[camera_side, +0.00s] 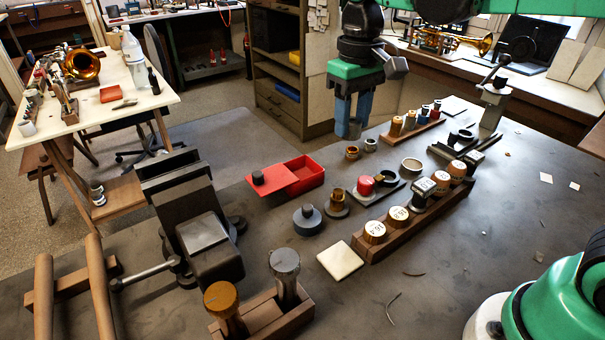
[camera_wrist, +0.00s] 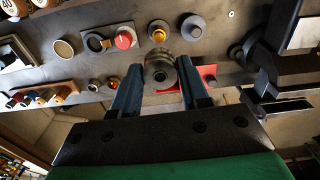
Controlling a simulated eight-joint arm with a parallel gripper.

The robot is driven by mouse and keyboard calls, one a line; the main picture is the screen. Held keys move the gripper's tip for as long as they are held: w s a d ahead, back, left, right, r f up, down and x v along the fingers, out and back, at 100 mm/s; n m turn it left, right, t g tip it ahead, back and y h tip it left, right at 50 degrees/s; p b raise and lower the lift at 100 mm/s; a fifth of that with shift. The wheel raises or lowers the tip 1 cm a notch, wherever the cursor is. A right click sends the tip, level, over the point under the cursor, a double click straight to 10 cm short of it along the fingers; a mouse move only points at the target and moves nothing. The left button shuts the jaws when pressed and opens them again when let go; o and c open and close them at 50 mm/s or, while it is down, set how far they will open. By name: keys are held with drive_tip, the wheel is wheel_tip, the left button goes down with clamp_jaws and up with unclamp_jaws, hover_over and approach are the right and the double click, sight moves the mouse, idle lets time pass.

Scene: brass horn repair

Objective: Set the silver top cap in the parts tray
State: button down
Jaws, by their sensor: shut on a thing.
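My gripper (camera_side: 350,128) hangs above the bench, behind and to the right of the red parts tray (camera_side: 318,183). Its two blue fingers are shut on the silver top cap (camera_wrist: 160,70), a dark grey round piece with a hole in its middle in the wrist view. In the side view I cannot make out the cap clearly between the fingers. The tray's right part is open and looks empty. A flat red cover with a dark knob (camera_side: 258,178) lies over its left. In the wrist view the tray (camera_wrist: 208,71) is partly hidden by the cap and a finger.
Small brass rings (camera_side: 352,153), a red-topped part (camera_side: 365,186) and a pale ring (camera_side: 411,165) stand right of the tray. A round grey base (camera_side: 307,220) stands in front. A wooden rack (camera_side: 405,230) holds labelled jars. A dark vise (camera_side: 205,245) stands to the left.

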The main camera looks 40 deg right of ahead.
drive_tip(key=s+a+r+n, duration=0.1)
drive_tip(key=s+a, duration=0.3)
drive_tip(key=a, duration=0.3)
drive_tip(key=s+a+r+n, duration=0.1)
drive_tip(key=s+a+n, duration=0.1)
drive_tip(key=s+a, duration=0.4)
drive_tip(key=s+a+n, duration=0.2)
drive_tip(key=s+a, duration=0.5)
drive_tip(key=s, duration=0.4)
wheel_tip(320, 180, down, 19)
drive_tip(key=shift+s+f, duration=0.1)
drive_tip(key=shift+f, duration=0.05)
drive_tip(key=shift+c, duration=2.2)
unclamp_jaws()
drive_tip(key=shift+f, duration=0.15)
